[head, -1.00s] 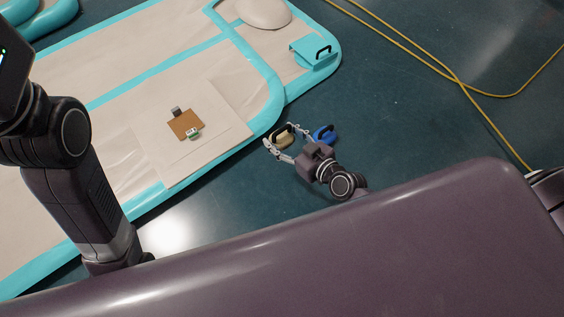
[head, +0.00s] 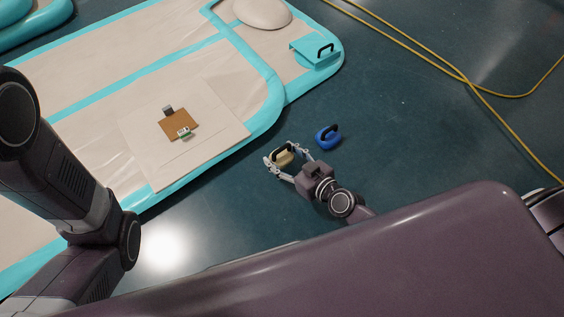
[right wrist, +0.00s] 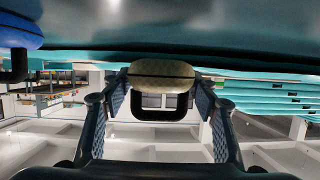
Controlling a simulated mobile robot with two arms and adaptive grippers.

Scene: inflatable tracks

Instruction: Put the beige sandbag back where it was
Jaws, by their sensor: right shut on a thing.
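The beige sandbag (head: 282,159), with a black handle, is between the fingers of my right gripper (head: 285,154) in the head view. The gripper is shut on it, a finger on each side. In the right wrist view the sandbag (right wrist: 161,71) sits between the two ridged fingers of the right gripper (right wrist: 160,88), its dark handle below it in the picture. I cannot tell its height above the floor. My left arm shows at the left of the head view, but its gripper is out of view.
A blue sandbag (head: 327,139) with a black handle stands on the dark green floor, just right of the beige one. A beige inflatable track with turquoise edges (head: 262,124) lies to the left, bearing a board (head: 179,125). Yellow cables (head: 465,80) cross the floor at right.

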